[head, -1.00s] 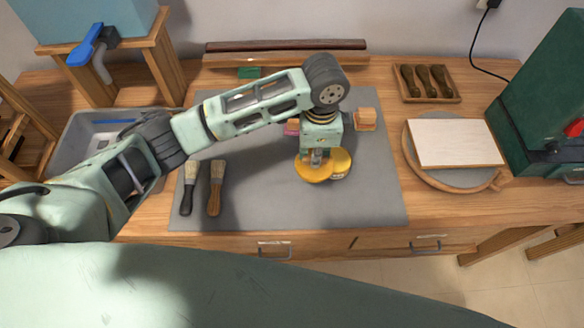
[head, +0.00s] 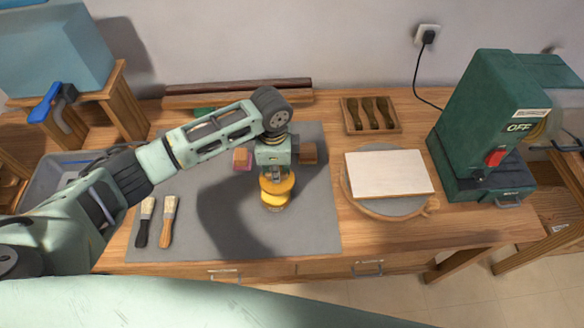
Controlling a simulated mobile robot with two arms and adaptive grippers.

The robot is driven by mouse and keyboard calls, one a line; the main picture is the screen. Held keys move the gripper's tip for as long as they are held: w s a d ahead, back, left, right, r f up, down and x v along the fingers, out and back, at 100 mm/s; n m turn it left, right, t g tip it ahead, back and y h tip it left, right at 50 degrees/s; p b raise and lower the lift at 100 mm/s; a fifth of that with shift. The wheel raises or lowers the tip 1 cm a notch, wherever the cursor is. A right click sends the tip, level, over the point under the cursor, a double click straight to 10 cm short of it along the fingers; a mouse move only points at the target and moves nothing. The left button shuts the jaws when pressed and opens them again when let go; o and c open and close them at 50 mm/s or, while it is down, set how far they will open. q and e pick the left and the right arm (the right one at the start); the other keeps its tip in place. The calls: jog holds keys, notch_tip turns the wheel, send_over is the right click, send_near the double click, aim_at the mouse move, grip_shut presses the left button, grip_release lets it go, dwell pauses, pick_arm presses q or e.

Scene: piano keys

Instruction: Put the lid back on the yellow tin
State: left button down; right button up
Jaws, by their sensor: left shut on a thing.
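My left gripper (head: 270,176) points down over the grey mat and is shut on the yellow lid (head: 278,190). The yellow tin (head: 274,207) stands on the mat under the lid, and only its near lower side shows. The lid covers the tin's top in this view. I cannot tell whether the lid touches the tin or hangs a little above it. My right gripper is not in view.
Two brushes (head: 154,222) lie on the grey mat (head: 305,225) at the left. Pink (head: 242,158) and brown (head: 308,153) blocks flank my wrist. A white board (head: 389,174) on a round base, a tool tray (head: 371,115) and a green machine (head: 478,130) stand right.

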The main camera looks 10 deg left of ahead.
pick_arm(q)
jog(key=shift+s+a+f+b, duration=0.1)
jog(key=shift+a+f+b, duration=0.2)
jog(key=shift+f+b, duration=0.25)
jog(key=shift+a+f+b, duration=0.3)
jog(key=shift+f+b, duration=0.2)
jog(key=shift+b, duration=0.05)
jog(key=f+b, duration=0.2)
jog(key=b, duration=0.1)
jog(key=shift+d+f, duration=0.25)
jog(key=shift+f, duration=0.4)
jog(key=shift+a+f, duration=0.1)
jog(key=shift+f, duration=0.5)
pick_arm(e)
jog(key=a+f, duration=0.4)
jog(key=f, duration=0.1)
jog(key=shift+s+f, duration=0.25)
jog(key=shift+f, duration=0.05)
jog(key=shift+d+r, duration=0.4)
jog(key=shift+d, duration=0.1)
pick_arm(q)
jog(key=shift+p, duration=0.6)
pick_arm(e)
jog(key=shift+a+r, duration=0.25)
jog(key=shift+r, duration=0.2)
pick_arm(q)
jog(key=shift+f, duration=0.1)
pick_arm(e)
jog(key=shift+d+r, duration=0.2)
